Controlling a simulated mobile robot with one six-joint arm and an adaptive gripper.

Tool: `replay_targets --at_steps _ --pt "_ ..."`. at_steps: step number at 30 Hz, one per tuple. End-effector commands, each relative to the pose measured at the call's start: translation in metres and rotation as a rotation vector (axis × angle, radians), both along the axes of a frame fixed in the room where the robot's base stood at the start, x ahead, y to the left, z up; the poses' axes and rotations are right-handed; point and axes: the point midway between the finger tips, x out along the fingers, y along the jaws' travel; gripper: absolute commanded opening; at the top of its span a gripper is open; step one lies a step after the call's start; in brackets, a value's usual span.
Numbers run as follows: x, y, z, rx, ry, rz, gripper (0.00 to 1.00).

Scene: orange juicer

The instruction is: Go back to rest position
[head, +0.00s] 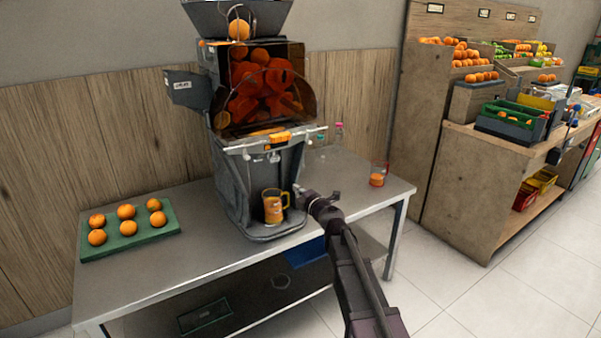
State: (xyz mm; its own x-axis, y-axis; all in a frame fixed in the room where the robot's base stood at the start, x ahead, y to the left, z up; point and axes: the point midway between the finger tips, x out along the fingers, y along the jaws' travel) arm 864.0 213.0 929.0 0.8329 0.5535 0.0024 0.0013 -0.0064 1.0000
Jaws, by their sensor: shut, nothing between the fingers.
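My gripper (301,190) is at the front right of the orange juicer, shut and empty. My arm reaches up to it from the bottom of the picture. The juicer (232,180) stands on a metal table (180,257), with oranges behind its dark cover. A clear mug (273,207) with orange juice and a yellow handle stands upright in the juicer's lower bay. The gripper's tip is just right of the mug's handle; I cannot tell whether they touch.
A green tray (128,250) with several oranges lies at the table's left. Small bottles (338,133) stand behind. A wooden fruit stand (461,190) is at the right, with clear tiled floor before it.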

Motion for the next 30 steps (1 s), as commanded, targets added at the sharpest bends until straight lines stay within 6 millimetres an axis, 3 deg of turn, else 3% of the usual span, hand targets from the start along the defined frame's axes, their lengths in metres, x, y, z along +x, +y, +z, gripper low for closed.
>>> replay_targets --at_steps 8,16,23,30 --pt "0.0 -0.038 0.006 0.114 0.028 -0.162 0.0" --pt "-0.011 -0.118 -0.003 0.338 0.136 -0.493 0.0" --pt "-0.04 -0.183 -0.033 0.525 0.296 -0.782 0.0" --pt "-0.089 -0.23 -0.08 0.689 0.523 -1.061 0.0"
